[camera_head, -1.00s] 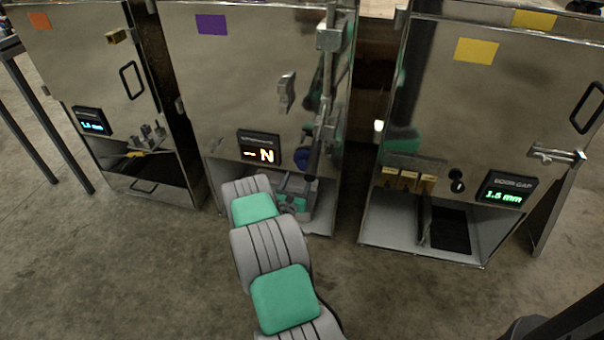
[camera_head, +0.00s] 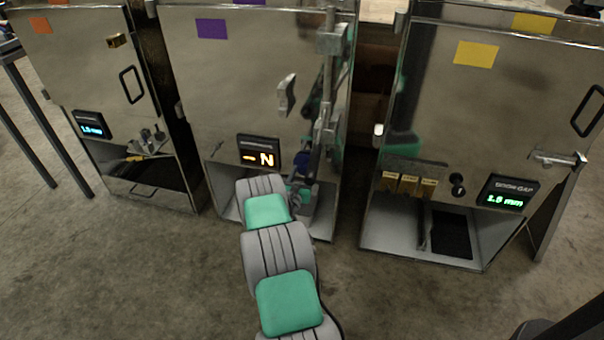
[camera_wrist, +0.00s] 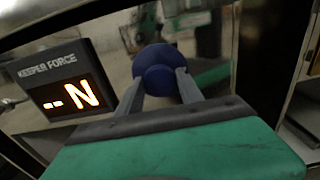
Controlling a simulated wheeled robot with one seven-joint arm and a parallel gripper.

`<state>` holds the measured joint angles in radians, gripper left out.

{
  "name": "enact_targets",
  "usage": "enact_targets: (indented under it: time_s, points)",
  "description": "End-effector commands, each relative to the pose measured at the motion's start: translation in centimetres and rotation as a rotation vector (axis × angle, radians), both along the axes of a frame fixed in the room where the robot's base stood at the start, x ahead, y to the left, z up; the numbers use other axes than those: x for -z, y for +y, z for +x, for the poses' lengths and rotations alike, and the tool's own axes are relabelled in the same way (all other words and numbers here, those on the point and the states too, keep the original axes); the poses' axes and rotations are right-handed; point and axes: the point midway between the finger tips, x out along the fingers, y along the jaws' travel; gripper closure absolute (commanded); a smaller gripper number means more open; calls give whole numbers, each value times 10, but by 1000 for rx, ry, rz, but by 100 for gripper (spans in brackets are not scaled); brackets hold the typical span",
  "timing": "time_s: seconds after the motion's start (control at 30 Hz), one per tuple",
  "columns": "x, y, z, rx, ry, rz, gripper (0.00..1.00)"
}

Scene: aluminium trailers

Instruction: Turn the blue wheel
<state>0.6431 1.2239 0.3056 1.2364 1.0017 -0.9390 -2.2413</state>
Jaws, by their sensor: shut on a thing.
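The blue wheel (camera_wrist: 156,68) is a round, dark blue knob on the front of the middle metal trailer cabinet. In the wrist view my gripper (camera_wrist: 158,85) has one finger on each side of it and is shut on it. In the head view the wheel (camera_head: 302,167) is mostly hidden behind my wrist, and only a small blue patch shows. My gripper's fingers cannot be made out clearly there.
A "KEEPER FORCE" display (camera_wrist: 67,85) reading "-- N" is close to the left of the wheel; it also shows in the head view (camera_head: 259,153). A vertical latch rod (camera_head: 326,90) stands above the wheel. Metal cabinets (camera_head: 500,110) stand on both sides, with bare floor in front.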

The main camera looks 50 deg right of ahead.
Motion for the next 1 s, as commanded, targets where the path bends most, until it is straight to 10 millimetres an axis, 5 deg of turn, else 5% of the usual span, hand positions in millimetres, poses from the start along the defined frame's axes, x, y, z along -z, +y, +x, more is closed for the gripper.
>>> enact_targets:
  time_s: [0.4, 1.0]
  points:
    - [0, 0, 0, 1, 0, 0, 97]
    - [2, 0, 0, 1, -198, 83, 97]
